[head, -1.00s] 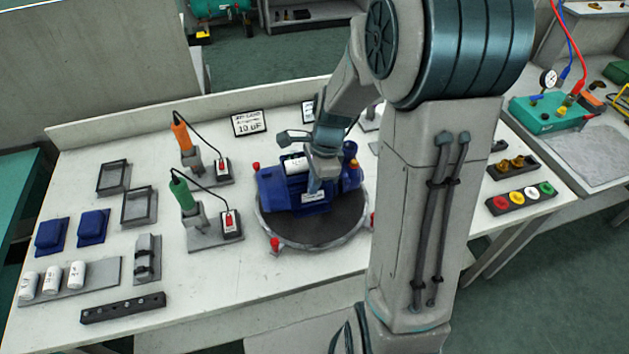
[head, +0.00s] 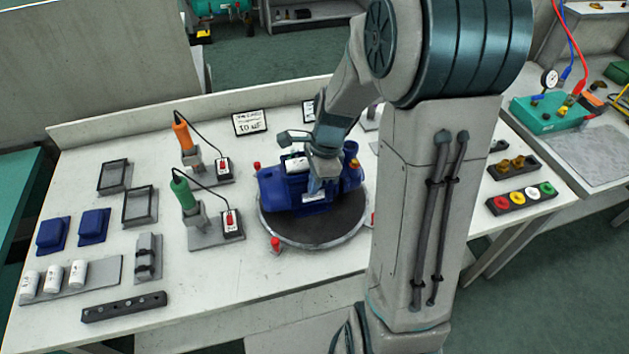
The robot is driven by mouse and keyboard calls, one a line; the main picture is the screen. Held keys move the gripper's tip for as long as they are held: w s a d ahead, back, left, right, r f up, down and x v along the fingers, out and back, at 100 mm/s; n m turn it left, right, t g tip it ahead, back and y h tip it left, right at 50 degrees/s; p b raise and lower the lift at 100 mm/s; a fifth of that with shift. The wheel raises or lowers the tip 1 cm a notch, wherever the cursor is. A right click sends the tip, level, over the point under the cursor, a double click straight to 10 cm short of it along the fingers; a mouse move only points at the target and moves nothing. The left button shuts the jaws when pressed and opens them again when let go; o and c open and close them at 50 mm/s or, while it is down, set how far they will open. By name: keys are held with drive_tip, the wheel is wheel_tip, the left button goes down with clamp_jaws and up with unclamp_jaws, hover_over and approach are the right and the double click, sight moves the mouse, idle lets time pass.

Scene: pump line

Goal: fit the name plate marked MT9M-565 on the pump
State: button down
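The blue pump (head: 283,193) sits on a round dark turntable (head: 318,232) in the middle of the bench. A white cylinder (head: 295,164) lies on top of the pump. My gripper (head: 316,187) is at the front side of the pump, pointing down against or just before it. A small pale patch shows at its fingertips; I cannot tell whether it is a name plate, and no marking MT9M-565 is readable. The fingers are too small and too covered to show whether they are open or shut.
Orange (head: 183,136) and green (head: 183,190) tools stand in holders left of the turntable. Two black-framed trays (head: 139,206), blue covers (head: 94,226) and white cylinders (head: 53,279) lie further left. Red pegs (head: 276,244) edge the turntable. A sign (head: 249,122) stands behind. The front middle bench is clear.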

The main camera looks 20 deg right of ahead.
drive_tip(key=shift+f, duration=0.1)
drive_tip(key=c, duration=1.6)
unclamp_jaws()
drive_tip(key=shift+s, duration=0.1)
drive_tip(key=shift+r, duration=0.2)
drive_tip(key=shift+d+r+p, duration=0.2)
drive_tip(key=shift+r+p, duration=0.6)
drive_tip(key=shift+r, duration=0.15)
drive_tip(key=shift+d+r+p, duration=0.25)
drive_tip(key=shift+r+p, duration=0.55)
drive_tip(key=shift+r, duration=0.15)
drive_tip(key=shift+d+r+p, duration=0.2)
drive_tip(key=shift+r+p, duration=0.6)
drive_tip(key=shift+r, duration=0.15)
wheel_tip(320, 180, up, 14)
drive_tip(key=d+b, duration=0.1)
drive_tip(key=d, duration=0.1)
drive_tip(key=shift+d+f, duration=0.25)
drive_tip(key=shift+d, duration=0.1)
